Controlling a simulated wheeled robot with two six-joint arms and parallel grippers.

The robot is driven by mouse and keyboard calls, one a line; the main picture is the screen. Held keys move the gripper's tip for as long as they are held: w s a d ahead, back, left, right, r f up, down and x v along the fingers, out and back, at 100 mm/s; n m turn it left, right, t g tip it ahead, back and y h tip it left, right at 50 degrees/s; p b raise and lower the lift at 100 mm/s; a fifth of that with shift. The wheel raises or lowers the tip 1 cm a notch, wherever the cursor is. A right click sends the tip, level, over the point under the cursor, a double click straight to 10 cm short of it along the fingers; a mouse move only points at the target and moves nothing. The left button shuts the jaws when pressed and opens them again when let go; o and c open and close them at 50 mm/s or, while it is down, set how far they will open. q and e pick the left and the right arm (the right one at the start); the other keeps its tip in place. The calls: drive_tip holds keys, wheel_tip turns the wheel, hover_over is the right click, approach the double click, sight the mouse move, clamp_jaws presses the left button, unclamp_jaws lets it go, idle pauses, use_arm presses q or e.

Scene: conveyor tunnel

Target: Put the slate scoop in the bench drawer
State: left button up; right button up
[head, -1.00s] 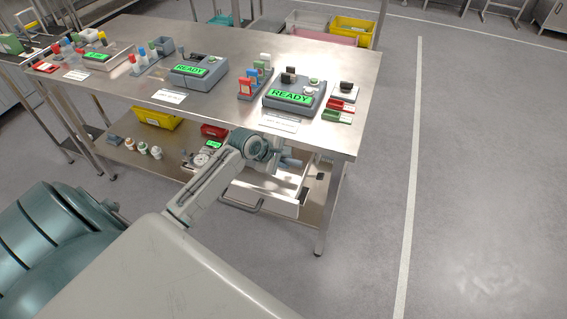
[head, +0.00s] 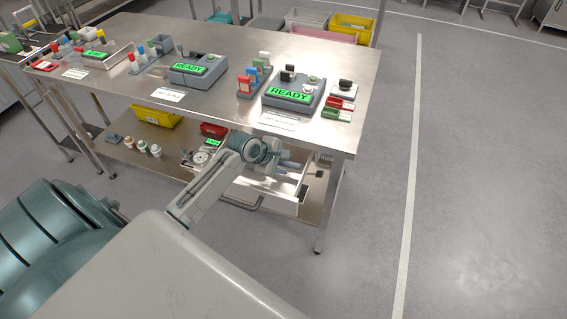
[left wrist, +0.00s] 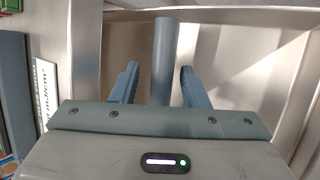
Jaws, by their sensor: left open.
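The bench drawer (head: 284,203) is pulled out below the bench top, with pale walls. My left gripper (head: 291,161) is over the drawer and open. In the left wrist view, a slate-blue round bar (left wrist: 163,50), which looks like the slate scoop's handle, stands between the two spread fingers of the left gripper (left wrist: 158,84). A gap shows on both sides of it. The scoop's other end is hidden, and I cannot tell what it rests on. The pale drawer interior (left wrist: 225,55) lies behind it. My right gripper is not in view.
The bench top (head: 222,112) above carries grey devices with green READY screens (head: 289,95) and small coloured blocks. A lower shelf (head: 130,157) holds a yellow bin (head: 157,117) and small jars. Open floor (head: 480,180) lies to the right.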

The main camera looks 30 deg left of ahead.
use_arm(q)
drive_tip(key=v, duration=1.1)
drive_tip(key=shift+s+r+b, duration=0.15)
drive_tip(key=shift+r+b, duration=0.05)
drive_tip(key=shift+b, duration=0.1)
